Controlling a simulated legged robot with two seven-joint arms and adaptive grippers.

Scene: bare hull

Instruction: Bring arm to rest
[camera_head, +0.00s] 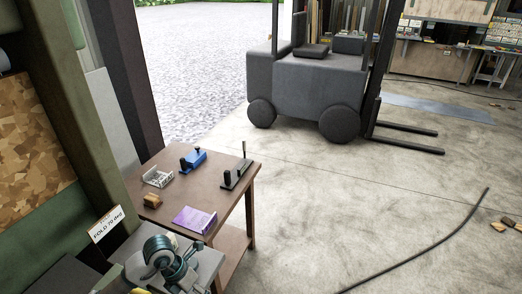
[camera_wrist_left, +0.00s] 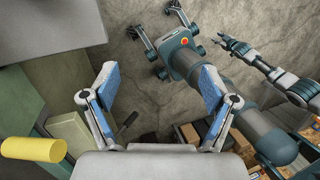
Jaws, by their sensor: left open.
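My left gripper (camera_wrist_left: 158,70) is open in the left wrist view. Its two blue-padded fingers stand wide apart with nothing between them. Behind them are bare floor and teal and grey parts of my own body. My other arm reaches in from the right of that view, with its small gripper (camera_wrist_left: 236,45) at the end; its jaws are too small to judge. In the head view, a teal and grey part of my arm shows at the lower left, by the near end of the table. No gripper is clearly seen there.
A brown table (camera_head: 228,208) holds a blue tool (camera_head: 196,159), a purple packet (camera_head: 195,219), a small box (camera_head: 158,178) and a dark block (camera_head: 237,174). A sign (camera_head: 106,224) is left. A forklift (camera_head: 318,85) stands behind; a cable (camera_head: 430,245) crosses open floor.

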